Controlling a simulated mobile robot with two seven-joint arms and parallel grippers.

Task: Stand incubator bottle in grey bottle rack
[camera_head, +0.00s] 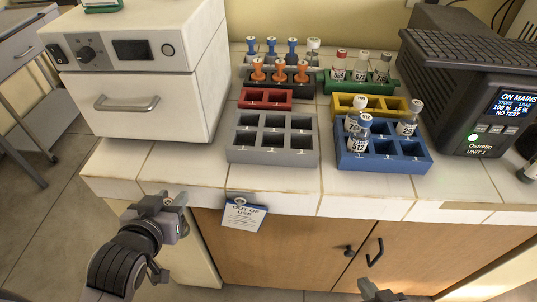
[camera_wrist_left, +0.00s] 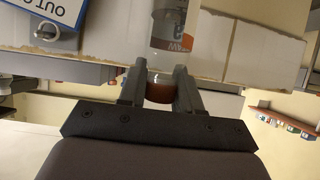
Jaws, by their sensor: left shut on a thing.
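The grey bottle rack (camera_head: 272,157) stands on the white tiled bench in the head view, and its compartments look empty. My left gripper (camera_head: 170,203) is in front of the bench's edge, to the left of and nearer than the rack. In the left wrist view the left gripper (camera_wrist_left: 160,88) is shut on a bottle (camera_wrist_left: 175,28) with a clear body and a grey and orange label. A reddish-brown end of it is between the fingers. I cannot make out this bottle in the head view. My right gripper (camera_head: 378,290) shows only in part at the bottom edge; its opening is unclear.
A white incubator (camera_head: 150,110) stands left of the rack. A blue rack (camera_head: 385,162) with bottles stands to the right, with yellow (camera_head: 345,108) and red (camera_head: 266,97) racks behind. An out-of-use tag (camera_head: 243,215) hangs at the bench front. A dark power unit (camera_head: 470,90) is at right.

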